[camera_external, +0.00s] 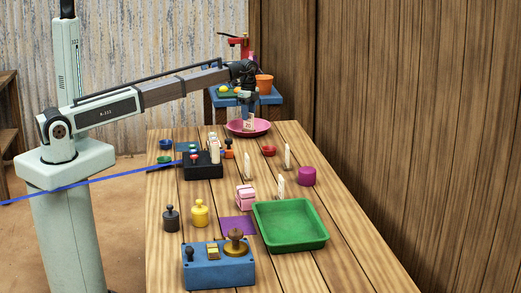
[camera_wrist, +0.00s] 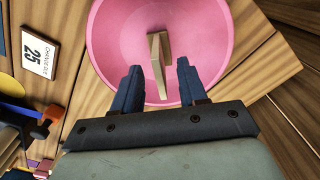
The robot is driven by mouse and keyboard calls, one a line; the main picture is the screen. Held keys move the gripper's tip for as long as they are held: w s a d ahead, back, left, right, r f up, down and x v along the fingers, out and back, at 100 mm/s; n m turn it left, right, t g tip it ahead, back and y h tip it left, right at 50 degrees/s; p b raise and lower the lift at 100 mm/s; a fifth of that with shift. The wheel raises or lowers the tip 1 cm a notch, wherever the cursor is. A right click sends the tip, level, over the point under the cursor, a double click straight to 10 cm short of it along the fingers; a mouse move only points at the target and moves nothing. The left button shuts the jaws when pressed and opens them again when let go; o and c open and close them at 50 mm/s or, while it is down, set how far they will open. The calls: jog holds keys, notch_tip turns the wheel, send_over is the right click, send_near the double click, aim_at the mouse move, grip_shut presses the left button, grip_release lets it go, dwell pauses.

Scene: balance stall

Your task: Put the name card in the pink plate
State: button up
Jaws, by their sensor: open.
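The pink plate (camera_external: 263,129) stands at the far end of the wooden table and fills the top of the wrist view (camera_wrist: 112,45). A small upright card (camera_external: 249,122) with a dark mark stands in it below my gripper. In the wrist view this card (camera_wrist: 158,50) shows pale wood edges inside the plate; its face is hidden, so I cannot read whether it is the name card. My gripper (camera_wrist: 158,80) is open, its two blue fingers apart on either side of the card's near end. In the external view my gripper (camera_external: 248,108) is just over the plate.
A card reading "CHANGE DUE 25" (camera_wrist: 39,53) is left of the plate. Other upright cards (camera_external: 287,156) stand on the table.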

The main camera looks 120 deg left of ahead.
notch_tip(320, 180, up, 6)
jog(key=shift+f, duration=0.1)
dwell(0.6)
